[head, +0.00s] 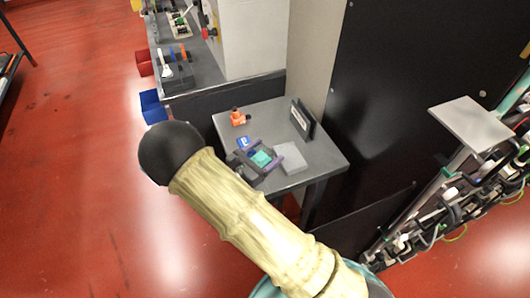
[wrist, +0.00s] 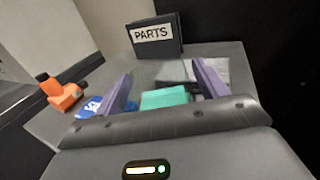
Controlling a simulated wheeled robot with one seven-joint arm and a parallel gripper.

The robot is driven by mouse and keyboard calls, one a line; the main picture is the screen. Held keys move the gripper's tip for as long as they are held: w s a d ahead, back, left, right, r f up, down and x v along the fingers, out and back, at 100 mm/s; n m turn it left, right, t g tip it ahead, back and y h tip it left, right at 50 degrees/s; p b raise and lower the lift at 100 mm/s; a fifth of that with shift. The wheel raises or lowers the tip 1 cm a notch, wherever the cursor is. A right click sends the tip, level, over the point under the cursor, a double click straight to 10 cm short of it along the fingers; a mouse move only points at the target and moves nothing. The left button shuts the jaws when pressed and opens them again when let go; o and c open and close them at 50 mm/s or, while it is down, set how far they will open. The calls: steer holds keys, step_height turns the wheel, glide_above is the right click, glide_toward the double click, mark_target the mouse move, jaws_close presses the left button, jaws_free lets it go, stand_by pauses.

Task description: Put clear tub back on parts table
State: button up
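My gripper (head: 268,150) is over the front part of the grey parts table (head: 325,158). In the wrist view, its two purple fingers (wrist: 162,72) stand wide apart. A teal block (wrist: 164,98) shows between them, with gaps on both sides; it also shows in the head view (head: 261,158). I cannot make out clear tub walls around it. A pale, flat box-like thing (head: 289,158) lies on the table just right of the gripper. It is partly behind the right finger in the wrist view (wrist: 216,70). I cannot tell whether it is the clear tub.
A blue labelled piece (wrist: 91,106) lies by the left finger. An orange part (head: 238,118) stands at the table's left. A dark PARTS sign (head: 302,119) stands at the back. A dark panel (head: 415,70) rises behind. Free tabletop lies between orange part and sign.

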steer(key=shift+r, duration=0.25)
steer(key=b+v, duration=0.1)
steer(key=v, duration=1.1)
steer(key=shift+b, duration=0.35)
stand_by(1.4)
